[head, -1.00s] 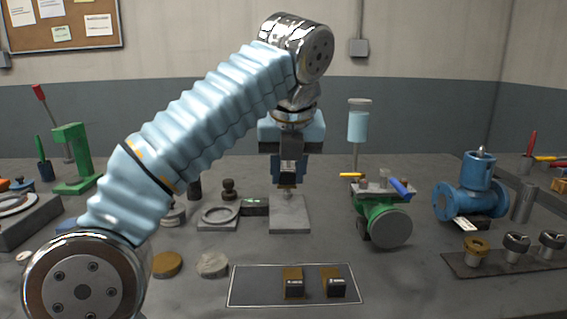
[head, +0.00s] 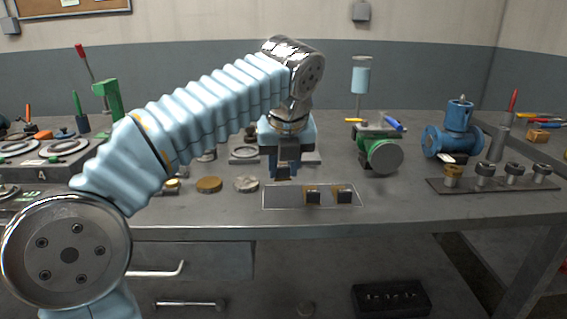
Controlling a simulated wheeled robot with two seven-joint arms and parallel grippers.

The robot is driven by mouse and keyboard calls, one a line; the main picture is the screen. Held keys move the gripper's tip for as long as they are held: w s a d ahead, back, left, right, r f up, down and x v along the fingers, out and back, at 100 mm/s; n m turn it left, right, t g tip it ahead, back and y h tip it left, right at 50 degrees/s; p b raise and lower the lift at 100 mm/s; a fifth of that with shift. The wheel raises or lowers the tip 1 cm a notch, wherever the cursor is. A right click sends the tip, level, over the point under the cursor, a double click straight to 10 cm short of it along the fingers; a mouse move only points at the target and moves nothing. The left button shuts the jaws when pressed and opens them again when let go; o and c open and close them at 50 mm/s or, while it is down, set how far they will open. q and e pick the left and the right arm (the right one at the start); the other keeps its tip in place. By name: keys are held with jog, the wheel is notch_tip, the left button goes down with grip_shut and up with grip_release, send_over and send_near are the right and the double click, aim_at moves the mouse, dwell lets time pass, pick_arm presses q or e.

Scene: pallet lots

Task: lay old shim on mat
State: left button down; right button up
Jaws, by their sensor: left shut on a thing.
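My left gripper (head: 284,174) points down just over the far left edge of the mat. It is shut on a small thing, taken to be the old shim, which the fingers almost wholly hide. The mat (head: 282,198) is a dark rectangle with a light outline near the table's front edge. The left part of the mat is bare. My right gripper is not in view.
Two round discs, one brown (head: 209,185) and one pale (head: 246,184), lie left of the mat. A green valve (head: 383,156) and a blue valve (head: 451,133) stand behind and to the right. A dark rack (head: 520,186) with several knobs is at the right.

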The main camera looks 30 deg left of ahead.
pick_arm(q)
jog(key=shift+f, duration=0.15)
jog(key=shift+f+b, duration=1.9)
jog(key=shift+f, duration=0.85)
jog(key=c, duration=0.7)
grip_release()
jog(key=shift+c, duration=0.2)
jog(key=p+v, duration=0.4)
jog(key=v, duration=0.9)
jog(key=shift+d+r, duration=0.15)
jog(key=shift+r, duration=0.25)
jog(key=shift+s, duration=0.15)
